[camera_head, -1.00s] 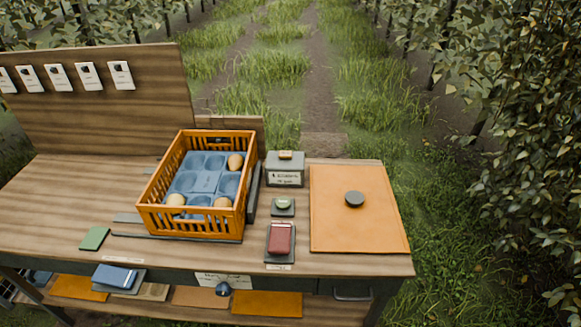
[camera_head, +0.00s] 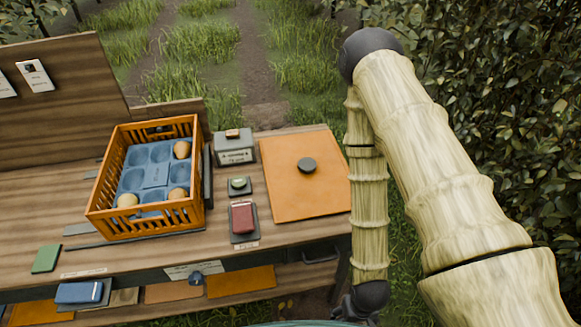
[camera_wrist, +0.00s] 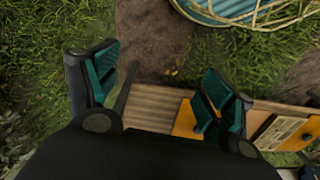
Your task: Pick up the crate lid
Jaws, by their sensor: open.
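The crate lid (camera_head: 290,188) is a flat orange panel with a round dark knob (camera_head: 306,165) in its middle. It lies flat on the right end of the wooden bench in the head view. My gripper (camera_wrist: 160,88) is open and empty in the wrist view, its two dark teal-padded fingers wide apart over grass and dirt. It is apart from the lid. In the head view my arm bends down at the right of the bench, and the fingers cannot be made out there. An orange piece (camera_wrist: 184,122) shows partly behind the right finger; I cannot tell whether it is the lid.
An orange crate (camera_head: 200,160) with a blue tray and several pears stands left of the lid. Between them are a grey box (camera_head: 235,150), a green-topped pad (camera_head: 239,184) and a red block (camera_head: 242,218). A lower shelf holds orange panels (camera_head: 240,281). Foliage stands at the right.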

